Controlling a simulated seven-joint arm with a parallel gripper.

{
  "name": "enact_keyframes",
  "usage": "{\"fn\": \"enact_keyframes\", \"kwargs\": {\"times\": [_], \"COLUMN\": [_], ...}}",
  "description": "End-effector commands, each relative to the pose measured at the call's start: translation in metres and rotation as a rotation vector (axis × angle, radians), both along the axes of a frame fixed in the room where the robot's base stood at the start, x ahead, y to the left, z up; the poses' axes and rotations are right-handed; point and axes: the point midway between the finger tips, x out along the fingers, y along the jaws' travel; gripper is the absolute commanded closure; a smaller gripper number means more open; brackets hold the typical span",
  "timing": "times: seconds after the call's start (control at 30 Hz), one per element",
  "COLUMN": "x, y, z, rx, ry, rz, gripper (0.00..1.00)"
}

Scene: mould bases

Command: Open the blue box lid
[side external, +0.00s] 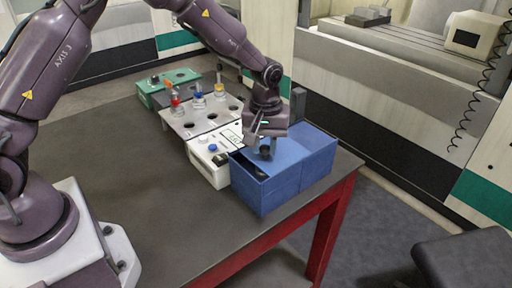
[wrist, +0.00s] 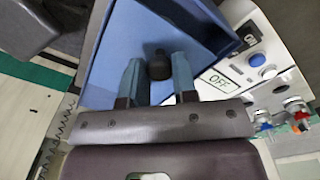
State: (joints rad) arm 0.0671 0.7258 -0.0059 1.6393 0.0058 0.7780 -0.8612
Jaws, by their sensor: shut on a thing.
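The blue box (side external: 262,198) stands at the table's right front corner. Its blue lid (wrist: 108,72) carries a dark round knob (wrist: 159,66). A dark gap into the box shows beside the lid's edge in both views, so the lid is partly open. My gripper (side external: 264,149) reaches down over the box from above. In the wrist view my gripper (wrist: 157,74) has its two bluish fingers on either side of the knob, shut on it. My wrist hides part of the lid in the side view.
A white control box (side external: 208,160) with buttons and an OFF label stands close beside the blue box. Behind it, a grey rack (side external: 200,118) holds small coloured-top parts, and a green block (side external: 170,88) sits farther back. The table's left front is clear.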

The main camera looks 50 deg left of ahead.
Motion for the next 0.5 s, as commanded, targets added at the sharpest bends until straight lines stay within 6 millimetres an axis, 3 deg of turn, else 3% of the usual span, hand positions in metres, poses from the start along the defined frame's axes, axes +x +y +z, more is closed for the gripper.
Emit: {"fn": "enact_keyframes", "kwargs": {"times": [0.2, 0.5], "x": [0.042, 0.083], "y": [0.000, 0.001], "z": [0.000, 0.000], "rx": [0.000, 0.000], "ry": [-0.006, -0.004], "rz": [0.001, 0.002], "gripper": [1.00, 1.00]}}
